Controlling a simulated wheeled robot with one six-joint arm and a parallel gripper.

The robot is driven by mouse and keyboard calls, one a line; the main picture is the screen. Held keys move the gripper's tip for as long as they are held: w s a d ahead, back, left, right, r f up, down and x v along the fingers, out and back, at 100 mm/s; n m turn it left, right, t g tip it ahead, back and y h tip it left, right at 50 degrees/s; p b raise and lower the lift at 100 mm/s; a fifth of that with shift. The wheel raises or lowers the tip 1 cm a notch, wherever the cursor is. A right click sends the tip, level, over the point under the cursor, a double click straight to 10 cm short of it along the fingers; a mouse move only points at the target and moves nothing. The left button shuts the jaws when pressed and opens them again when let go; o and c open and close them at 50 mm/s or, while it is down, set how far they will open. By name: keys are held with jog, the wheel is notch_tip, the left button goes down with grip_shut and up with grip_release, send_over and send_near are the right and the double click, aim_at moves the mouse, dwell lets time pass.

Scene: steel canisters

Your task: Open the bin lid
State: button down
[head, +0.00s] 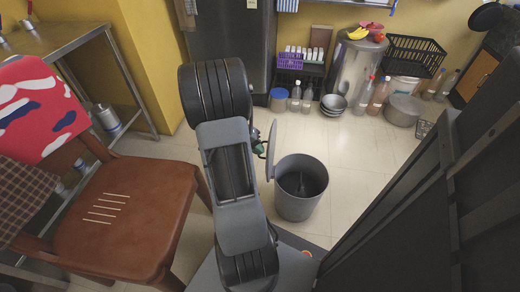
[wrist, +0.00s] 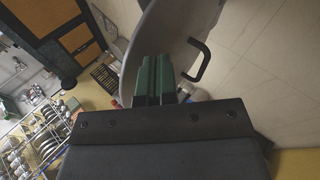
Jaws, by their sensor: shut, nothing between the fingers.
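The grey round bin (head: 299,205) stands on the tiled floor with its mouth open and its dark inside showing. Its grey lid (head: 271,150) stands about upright at the bin's left side, seen nearly edge-on. In the wrist view the lid (wrist: 170,30) is a large grey disc behind my fingers, with a black loop handle (wrist: 200,63) to their right. My gripper (head: 258,150) is just left of the lid, partly hidden by my arm. In the wrist view its green fingers (wrist: 153,78) are together and empty. I cannot tell whether they touch the lid.
A brown chair (head: 125,220) stands at the left, near my arm. Bottles (head: 378,95), bowls (head: 334,103) and a large steel canister (head: 354,72) line the back wall.

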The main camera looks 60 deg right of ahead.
jog(key=p+v, duration=0.4)
jog(key=v, duration=0.8)
jog(key=shift+w+r, duration=0.15)
jog(key=shift+r, duration=0.1)
jog(key=shift+a, duration=0.1)
jog(key=a+r+n+t+y+p, duration=0.1)
jog(key=a+r+n+t+p, duration=0.2)
jog(key=a+r+p, duration=0.7)
jog(key=w+a+r+n+t+y+p, duration=0.1)
jog(key=a+r+n+t+p, duration=0.3)
jog(key=a+r+p, duration=0.6)
jog(key=a+r+n+t+y+p, duration=0.2)
jog(key=a+r+n+p, duration=0.3)
jog(key=r, duration=1.4)
jog(key=a+t+p, duration=0.1)
jog(key=a+p, duration=0.3)
jog(key=p, duration=0.1)
jog(key=shift+w+a+r+t+y+p, duration=0.3)
jog(key=shift+w+a+r+y+p, duration=0.05)
jog(key=shift+a+r+y+p, duration=0.05)
